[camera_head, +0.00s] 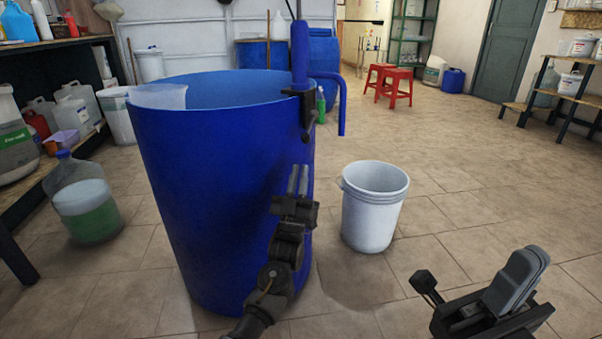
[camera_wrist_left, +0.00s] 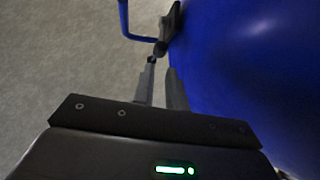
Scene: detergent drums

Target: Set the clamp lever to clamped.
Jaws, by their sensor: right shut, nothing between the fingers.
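The large blue drum (camera_head: 215,180) stands open-topped in front of me. A black clamp (camera_head: 298,94) sits on its right rim, at the blue upright pump tube (camera_head: 299,55). The dark clamp lever (camera_head: 309,125) appears to hang down from it outside the drum; its exact setting is hard to tell. My left gripper (camera_head: 297,180) points up beside the drum wall, below the lever. In the left wrist view its fingers (camera_wrist_left: 160,85) are a little apart and empty, with the dark clamp parts (camera_wrist_left: 171,25) just beyond the tips. My right gripper (camera_head: 522,275) is shut and empty at lower right.
A blue spout pipe (camera_head: 342,108) bends down right of the clamp. A white bucket (camera_head: 373,207) stands on the floor right of the drum. Shelves with jugs (camera_head: 75,100) are at left. Red stools (camera_head: 394,85) stand far back. Floor at right is clear.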

